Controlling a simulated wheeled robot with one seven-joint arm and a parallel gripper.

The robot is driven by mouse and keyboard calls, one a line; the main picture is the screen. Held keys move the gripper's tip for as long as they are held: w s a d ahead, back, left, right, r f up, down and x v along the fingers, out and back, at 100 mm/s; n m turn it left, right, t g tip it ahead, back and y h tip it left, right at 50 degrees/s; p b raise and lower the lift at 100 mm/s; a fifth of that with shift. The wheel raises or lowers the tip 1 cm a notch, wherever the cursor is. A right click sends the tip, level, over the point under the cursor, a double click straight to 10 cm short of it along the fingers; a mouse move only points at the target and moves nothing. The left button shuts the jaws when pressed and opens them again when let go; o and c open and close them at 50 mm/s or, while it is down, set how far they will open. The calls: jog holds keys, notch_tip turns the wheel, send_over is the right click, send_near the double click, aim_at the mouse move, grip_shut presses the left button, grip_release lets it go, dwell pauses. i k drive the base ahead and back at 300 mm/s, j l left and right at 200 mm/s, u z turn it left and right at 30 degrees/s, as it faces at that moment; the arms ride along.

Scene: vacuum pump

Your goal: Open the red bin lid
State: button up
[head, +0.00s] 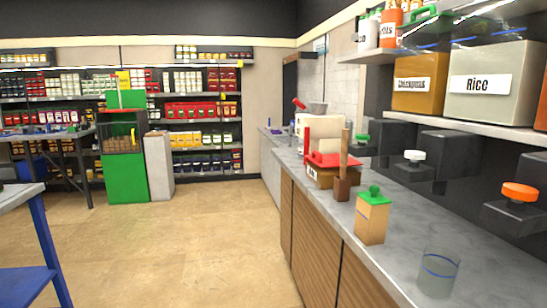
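A low brown bin (320,179) with a pale label stands on the grey counter, right of the picture's centre. A red lid (328,160) lies over its top, with a red upright part at its left side. From here I cannot tell whether the lid is fully seated. A brown block with a tall handle stands just in front and hides part of the bin's right side. My gripper is not in view.
On the counter (408,205) stand the brown block (342,188), a tan box with green lid (372,218) and a clear glass (438,272). Dark dispensers (512,215) jut from the right wall. A blue-legged table (40,240) is at left. The middle floor is clear.

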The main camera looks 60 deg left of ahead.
aim_at(332, 160)
jog(key=u, duration=1.45)
jog(key=i+j, duration=0.1)
